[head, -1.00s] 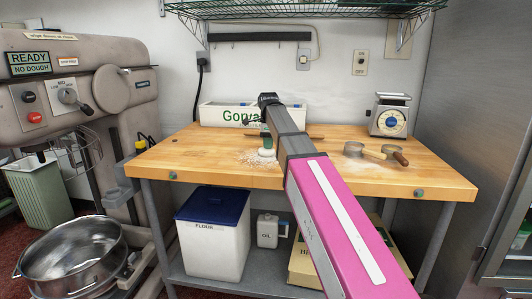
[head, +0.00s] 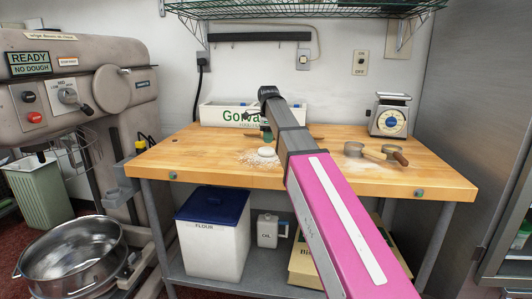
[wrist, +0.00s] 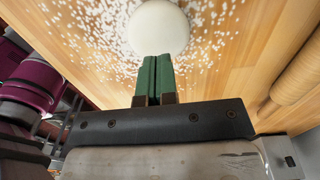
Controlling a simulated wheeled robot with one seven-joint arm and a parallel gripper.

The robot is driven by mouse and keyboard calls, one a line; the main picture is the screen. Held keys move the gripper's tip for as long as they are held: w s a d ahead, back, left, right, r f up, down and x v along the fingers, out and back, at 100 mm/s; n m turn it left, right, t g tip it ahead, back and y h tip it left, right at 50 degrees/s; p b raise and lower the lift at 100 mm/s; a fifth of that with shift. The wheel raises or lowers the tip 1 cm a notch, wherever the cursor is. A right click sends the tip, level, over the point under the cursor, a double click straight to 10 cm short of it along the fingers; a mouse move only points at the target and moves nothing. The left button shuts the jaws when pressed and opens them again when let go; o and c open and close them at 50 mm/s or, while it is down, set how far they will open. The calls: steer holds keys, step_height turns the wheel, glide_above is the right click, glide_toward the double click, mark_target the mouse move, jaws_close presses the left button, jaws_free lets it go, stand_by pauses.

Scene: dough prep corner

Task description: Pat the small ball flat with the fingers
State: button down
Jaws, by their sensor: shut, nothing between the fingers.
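The small ball (head: 267,152) is a pale, low, rounded piece of dough on the wooden bench, amid scattered white flour. In the wrist view the ball (wrist: 158,28) looks round from above and lies just beyond the fingertips. My gripper (head: 267,134) has dark green fingers pressed together with nothing between them. The fingers (wrist: 156,62) show side by side in the wrist view. They are above the ball and seem apart from it in the head view. How thick the ball is cannot be told exactly.
Two scoops (head: 394,155) lie on the bench to the right, and a scale (head: 389,115) stands behind them. A white lettered box (head: 222,115) stands at the back. A wooden roller-like thing (wrist: 295,85) is at the right in the wrist view. The bench's left part is clear.

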mark_target(266, 154)
steer(key=shift+r, duration=0.25)
steer(key=shift+r, duration=0.1)
steer(key=shift+w+a+r, duration=0.1)
steer(key=shift+a+r, duration=0.25)
steer(key=shift+a, duration=0.05)
steer(key=shift+f, duration=0.5)
steer(key=shift+f, duration=1.5)
steer(key=shift+f, duration=0.2)
stand_by(1.5)
stand_by(0.7)
